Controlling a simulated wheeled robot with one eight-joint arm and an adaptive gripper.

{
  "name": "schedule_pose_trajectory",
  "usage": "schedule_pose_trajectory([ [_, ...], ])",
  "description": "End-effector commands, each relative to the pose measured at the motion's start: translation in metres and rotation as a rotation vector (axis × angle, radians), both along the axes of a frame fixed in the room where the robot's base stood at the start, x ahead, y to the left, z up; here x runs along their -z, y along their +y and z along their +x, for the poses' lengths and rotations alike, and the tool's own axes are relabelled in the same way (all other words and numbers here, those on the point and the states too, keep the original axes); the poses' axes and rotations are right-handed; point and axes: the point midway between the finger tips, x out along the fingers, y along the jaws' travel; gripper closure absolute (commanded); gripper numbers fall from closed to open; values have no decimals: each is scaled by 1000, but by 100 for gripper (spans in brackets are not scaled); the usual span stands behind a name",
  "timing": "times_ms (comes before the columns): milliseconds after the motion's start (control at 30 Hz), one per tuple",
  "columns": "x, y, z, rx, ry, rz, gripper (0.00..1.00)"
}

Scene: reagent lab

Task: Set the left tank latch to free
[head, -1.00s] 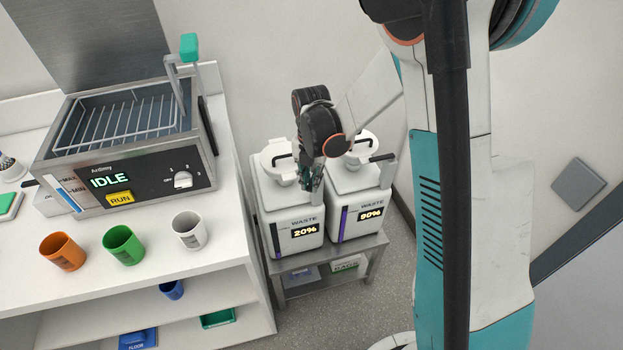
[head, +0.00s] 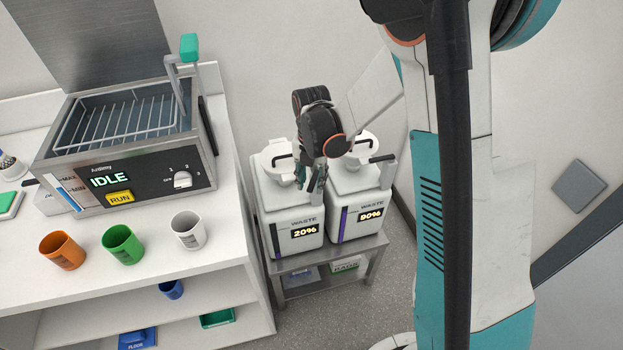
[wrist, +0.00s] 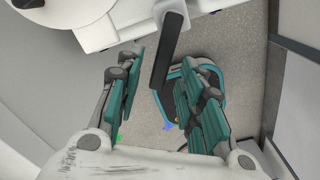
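The left tank (head: 284,218) is a white waste container reading 20%, on a low grey stand. The right tank (head: 352,208) beside it reads 90%. My gripper (head: 312,186) is over the front right part of the left tank, pointing down. In the wrist view, my gripper (wrist: 160,92) is open, its teal finger pads well apart. A dark latch handle (wrist: 169,50) reaches between them from the tank edge, with space on both sides. In the head view, my gripper appears to hide this latch. The right tank's dark latch (head: 382,158) is visible.
A white bench (head: 70,270) stands left of the tanks, holding a bath unit (head: 125,150) and orange, green and white cups. A low grey stand (head: 330,255) carries the tanks. A wall is close behind; grey floor is open in front.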

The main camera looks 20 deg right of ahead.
Motion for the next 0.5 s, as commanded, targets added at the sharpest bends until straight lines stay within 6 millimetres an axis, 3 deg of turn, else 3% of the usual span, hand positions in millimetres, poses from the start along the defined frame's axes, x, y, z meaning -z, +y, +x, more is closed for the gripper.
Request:
schedule_pose_trajectory([
  [167,-12,0,0,0,0,0,65],
  [500,-78,0,0,0,0,0,65],
])
